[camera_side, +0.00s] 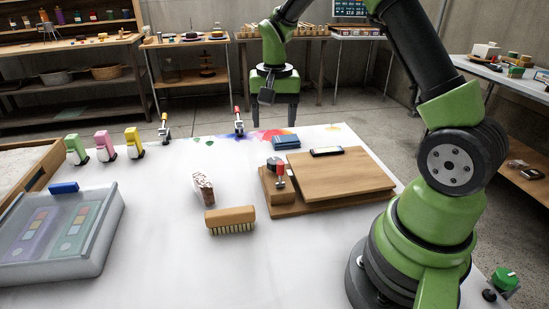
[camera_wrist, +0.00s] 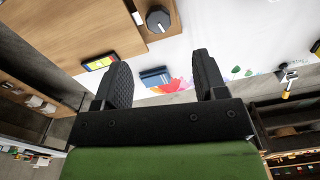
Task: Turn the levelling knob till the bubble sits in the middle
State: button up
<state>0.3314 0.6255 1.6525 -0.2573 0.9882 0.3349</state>
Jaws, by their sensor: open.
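A wooden levelling board (camera_side: 335,178) lies on the white table. A small spirit level (camera_side: 326,151) in a dark frame sits near its far edge. The level's yellow-green vial (camera_wrist: 99,63) shows in the wrist view, too small to tell where its bubble sits. A dark faceted knob (camera_wrist: 158,20) stands on a wooden block beside the board. In the side view the dark knob (camera_side: 273,163) is near a red-marked piece. My gripper (camera_side: 273,112) is open and empty, above and beyond the board, apart from the knob. Its two fingers (camera_wrist: 163,78) show in the wrist view.
A blue book (camera_side: 286,142) lies just beyond the board. A translucent case (camera_side: 98,251) and several coloured clips stand farther left. The table's centre left is clear.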

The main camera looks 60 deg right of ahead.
aim_at(274, 160)
jog(key=shift+d+f, duration=0.25)
jog(key=shift+f, duration=0.6)
notch_tip(274, 160, down, 9)
jog(key=shift+f, duration=0.1)
